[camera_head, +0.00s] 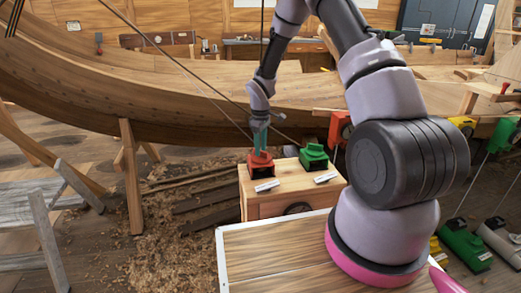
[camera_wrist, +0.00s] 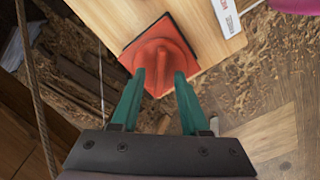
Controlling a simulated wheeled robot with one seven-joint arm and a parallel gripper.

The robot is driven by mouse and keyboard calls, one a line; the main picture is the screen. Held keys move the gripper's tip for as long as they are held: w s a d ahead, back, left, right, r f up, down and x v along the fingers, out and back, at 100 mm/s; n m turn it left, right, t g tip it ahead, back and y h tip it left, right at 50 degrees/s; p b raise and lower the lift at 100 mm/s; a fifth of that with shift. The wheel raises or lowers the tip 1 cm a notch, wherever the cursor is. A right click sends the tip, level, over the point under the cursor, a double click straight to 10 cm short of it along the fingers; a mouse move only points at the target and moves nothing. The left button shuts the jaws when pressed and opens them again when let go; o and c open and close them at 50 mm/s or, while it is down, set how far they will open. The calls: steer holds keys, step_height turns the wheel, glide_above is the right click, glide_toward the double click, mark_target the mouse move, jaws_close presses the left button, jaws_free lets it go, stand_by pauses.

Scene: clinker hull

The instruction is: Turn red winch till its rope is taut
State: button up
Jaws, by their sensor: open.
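The red winch (camera_head: 260,167) sits on the left part of a wooden box top in the head view. My gripper (camera_head: 260,148) points down right above it. In the wrist view the red winch (camera_wrist: 160,45) shows a square body with a raised part. The green fingers of my gripper (camera_wrist: 160,76) are apart, one on each side of that raised part. I cannot tell whether they touch it. Thin dark lines run down toward the winches in the head view; which one is the red winch's rope, and how tight it is, I cannot tell.
A green winch (camera_head: 314,156) stands to the right on the same wooden box (camera_head: 285,203), with white labels in front. The wooden hull (camera_head: 200,110) spans the back. A rope (camera_wrist: 35,90) crosses the wrist view's left side. A wood-topped surface (camera_head: 275,260) lies in front.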

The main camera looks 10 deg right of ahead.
steer(key=shift+f, duration=0.5)
steer(key=shift+c, duration=0.3)
jaws_close()
steer(key=shift+m, duration=0.4)
steer(key=m, duration=0.4)
steer(key=shift+m, duration=0.3)
steer(key=m, duration=0.5)
steer(key=shift+m, duration=0.3)
